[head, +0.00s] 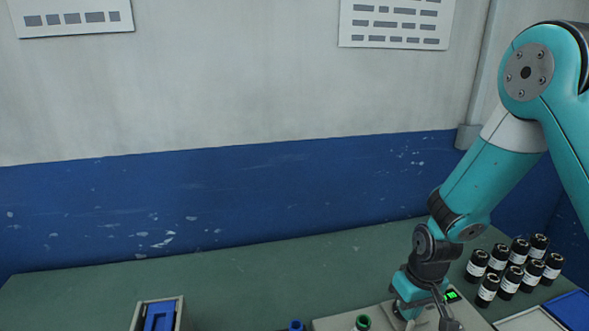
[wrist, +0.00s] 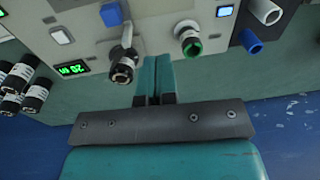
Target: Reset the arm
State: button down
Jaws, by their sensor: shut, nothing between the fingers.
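My gripper (wrist: 157,70) shows in the wrist view as two teal fingers side by side, shut with nothing between them. The fingers point toward a grey machine panel (wrist: 90,40), over the gap between a lever (wrist: 124,58) and a green-ringed knob (wrist: 188,40). I cannot tell whether the fingertips touch the panel. In the head view my teal arm reaches down from the upper right, and its wrist is low over the machine (head: 335,323) at the bottom edge. The gripper's tips are hard to make out there.
A lit green display (head: 451,296) sits beside the wrist. Several black bottles (head: 509,282) stand to its right, near a pale tray (head: 530,322) and a blue one (head: 573,310). A grey-rimmed bin (head: 139,318) is at lower left. The green table (head: 220,275) is clear behind.

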jog(key=s+a+r+n+y+b, duration=0.1)
jog(key=s+a+r, duration=0.3)
jog(key=r, duration=0.3)
jog(key=s+a+r+n+y+b, duration=0.1)
jog(key=s+a+r+b, duration=0.1)
jog(key=s+a+r, duration=0.35)
jog(key=s+a+r+n+y, duration=0.1)
jog(key=s+r+n, duration=0.1)
jog(key=s+r, duration=0.6)
jog(key=shift+s+b, duration=0.45)
jog(key=shift+s, duration=0.7)
